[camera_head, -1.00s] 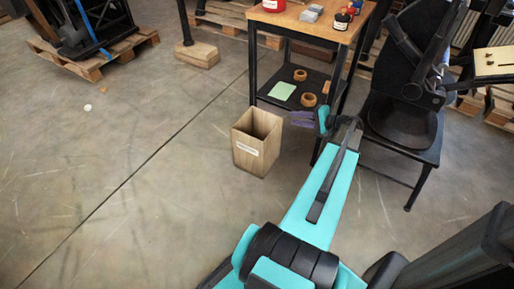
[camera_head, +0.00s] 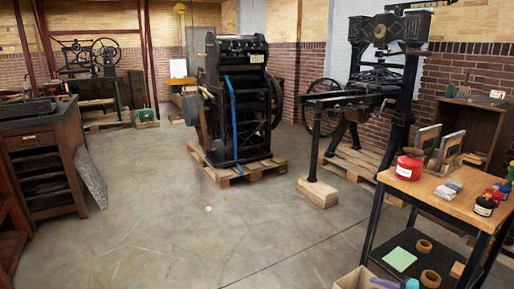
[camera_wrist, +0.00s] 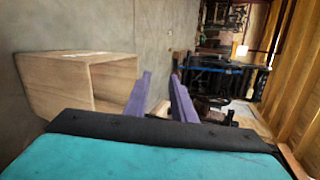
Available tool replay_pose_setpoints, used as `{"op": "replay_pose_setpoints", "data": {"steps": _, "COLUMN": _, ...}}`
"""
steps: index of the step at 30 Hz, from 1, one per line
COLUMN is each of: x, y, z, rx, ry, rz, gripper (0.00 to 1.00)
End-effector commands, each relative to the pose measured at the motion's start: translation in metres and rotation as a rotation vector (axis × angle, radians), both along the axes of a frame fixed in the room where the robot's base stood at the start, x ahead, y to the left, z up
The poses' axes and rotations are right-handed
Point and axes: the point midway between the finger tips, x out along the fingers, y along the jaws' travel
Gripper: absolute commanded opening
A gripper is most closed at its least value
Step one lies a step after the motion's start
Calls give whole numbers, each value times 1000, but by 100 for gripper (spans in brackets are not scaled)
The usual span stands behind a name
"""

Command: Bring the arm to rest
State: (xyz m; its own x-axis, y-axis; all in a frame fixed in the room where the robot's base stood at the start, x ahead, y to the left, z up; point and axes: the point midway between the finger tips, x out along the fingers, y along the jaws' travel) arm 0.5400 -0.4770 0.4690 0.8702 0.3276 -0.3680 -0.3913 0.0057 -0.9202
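My gripper (camera_wrist: 161,82) shows in the wrist view as two purple fingers standing apart. Nothing is between them. The wooden bin (camera_wrist: 108,82) is just left of the fingers, with its open top in view; I see no contact. In the head view only a small teal and purple part of my gripper (camera_head: 396,283) shows at the bottom edge, beside the bin's rim (camera_head: 358,280) and in front of the wooden-topped table (camera_head: 425,188). The rest of my arm is out of the head view.
The table holds a red container (camera_head: 409,165) and small bottles; its lower shelf holds a green pad (camera_head: 399,259) and tape rolls (camera_head: 430,278). A black press (camera_head: 240,100) on a pallet and a larger press (camera_head: 385,75) stand behind. The middle floor (camera_head: 190,235) is clear.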

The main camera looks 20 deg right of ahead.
Motion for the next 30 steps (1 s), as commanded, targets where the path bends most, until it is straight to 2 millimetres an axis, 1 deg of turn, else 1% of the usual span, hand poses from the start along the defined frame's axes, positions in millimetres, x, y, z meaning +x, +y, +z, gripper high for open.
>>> {"op": "replay_pose_setpoints", "data": {"steps": 1, "x": 12, "y": 19, "z": 4, "rx": 8, "ry": 4, "rz": 30, "gripper": 23}}
{"op": "replay_pose_setpoints", "data": {"steps": 5, "x": 37, "y": 62, "z": 3, "rx": 24, "ry": 17, "rz": 100, "gripper": 23}}
{"op": "replay_pose_setpoints", "data": {"steps": 6, "x": 43, "y": 76, "z": 2, "rx": 29, "ry": 23, "rz": 121, "gripper": 23}}
{"op": "replay_pose_setpoints", "data": {"steps": 8, "x": 52, "y": 97, "z": 0, "rx": 33, "ry": 34, "rz": 156, "gripper": 23}}
{"op": "replay_pose_setpoints", "data": {"steps": 9, "x": 57, "y": 112, "z": -1, "rx": 36, "ry": 42, "rz": 180, "gripper": 23}}
{"op": "replay_pose_setpoints", "data": {"steps": 11, "x": 64, "y": 134, "z": -4, "rx": 40, "ry": 56, "rz": 215, "gripper": 23}}
{"op": "replay_pose_setpoints", "data": {"steps": 12, "x": 68, "y": 149, "z": -5, "rx": 41, "ry": 66, "rz": 238, "gripper": 23}}
{"op": "replay_pose_setpoints", "data": {"steps": 14, "x": 72, "y": 171, "z": -8, "rx": 43, "ry": 83, "rz": 275, "gripper": 23}}
{"op": "replay_pose_setpoints", "data": {"steps": 15, "x": 74, "y": 186, "z": -10, "rx": 41, "ry": 95, "rz": 298, "gripper": 23}}
{"op": "replay_pose_setpoints", "data": {"steps": 19, "x": 78, "y": 235, "z": -17, "rx": 38, "ry": 135, "rz": 379, "gripper": 23}}
{"op": "replay_pose_setpoints", "data": {"steps": 21, "x": 78, "y": 261, "z": -21, "rx": 35, "ry": 160, "rz": 424, "gripper": 23}}
{"op": "replay_pose_setpoints", "data": {"steps": 23, "x": 77, "y": 283, "z": -25, "rx": 31, "ry": 182, "rz": 462, "gripper": 23}}
{"op": "replay_pose_setpoints", "data": {"steps": 24, "x": 75, "y": 297, "z": -27, "rx": 27, "ry": 197, "rz": 487, "gripper": 23}}
{"op": "replay_pose_setpoints", "data": {"steps": 26, "x": 72, "y": 318, "z": -30, "rx": 21, "ry": 220, "rz": 526, "gripper": 23}}
{"op": "replay_pose_setpoints", "data": {"steps": 27, "x": 69, "y": 333, "z": -33, "rx": 16, "ry": 236, "rz": 552, "gripper": 23}}
{"op": "replay_pose_setpoints", "data": {"steps": 29, "x": 64, "y": 353, "z": -36, "rx": 7, "ry": 261, "rz": 592, "gripper": 23}}
{"op": "replay_pose_setpoints", "data": {"steps": 30, "x": 59, "y": 367, "z": -39, "rx": 1, "ry": 277, "rz": 619, "gripper": 23}}
